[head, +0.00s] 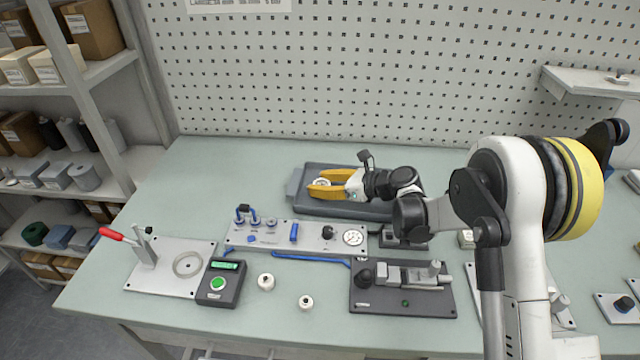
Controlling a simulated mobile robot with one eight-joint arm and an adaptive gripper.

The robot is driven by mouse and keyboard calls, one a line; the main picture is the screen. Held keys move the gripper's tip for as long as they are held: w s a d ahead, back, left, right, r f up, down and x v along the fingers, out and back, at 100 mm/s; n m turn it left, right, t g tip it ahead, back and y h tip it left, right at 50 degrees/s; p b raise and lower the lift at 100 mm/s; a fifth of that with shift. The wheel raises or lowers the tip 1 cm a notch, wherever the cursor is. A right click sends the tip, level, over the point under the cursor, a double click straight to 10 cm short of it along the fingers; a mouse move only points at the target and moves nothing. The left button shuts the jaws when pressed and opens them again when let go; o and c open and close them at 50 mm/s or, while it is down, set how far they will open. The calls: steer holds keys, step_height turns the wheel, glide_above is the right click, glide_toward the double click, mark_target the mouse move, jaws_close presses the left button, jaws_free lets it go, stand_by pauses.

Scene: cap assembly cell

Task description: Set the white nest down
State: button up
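My gripper (325,183), with yellow fingers, is over the dark grey-blue tray (300,181) at the back middle of the bench in the head view. A small whitish round part, which looks like the white nest (320,182), is between the fingertips, and the fingers appear closed on it. The fingers cover part of it. I cannot tell whether it touches the tray floor or hangs just above it. The arm hides the tray's right end.
A grey panel (275,237) with a gauge (353,237) stands in front of the tray. Two small white round parts (266,282) (306,302) lie nearer the front. A red-handled toggle fixture (160,275), a green-lit box (220,283) and a dark fixture plate (400,305) stand around them. The back left is clear.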

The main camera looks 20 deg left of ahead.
steer(key=o, duration=0.4)
steer(key=shift+c, duration=0.2)
